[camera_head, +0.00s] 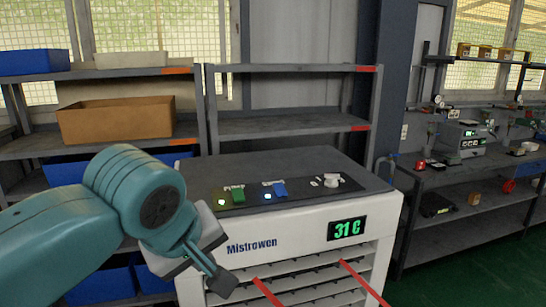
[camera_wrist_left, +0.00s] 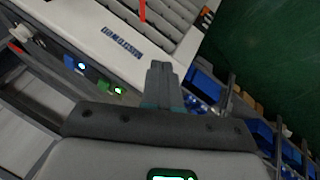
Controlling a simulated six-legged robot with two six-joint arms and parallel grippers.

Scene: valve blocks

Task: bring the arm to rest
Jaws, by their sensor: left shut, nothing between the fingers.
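My left arm comes in from the left in the head view. My left gripper (camera_head: 222,283) is in front of the white Mistrowen machine (camera_head: 285,228), pointing down and to the right near its left front. The left wrist view shows the gripper's fingers (camera_wrist_left: 161,78) together and empty, with the machine's front face beyond them. Whether the fingers touch the machine cannot be told. My right gripper is in neither view.
The machine's top carries a green switch (camera_head: 238,195), a blue switch (camera_head: 280,190) and a white knob (camera_head: 331,181). Its display (camera_head: 347,229) reads 31 C. Shelves with a cardboard box (camera_head: 116,119) stand behind; a workbench (camera_head: 475,165) is at right. Green floor (camera_head: 485,275) is clear.

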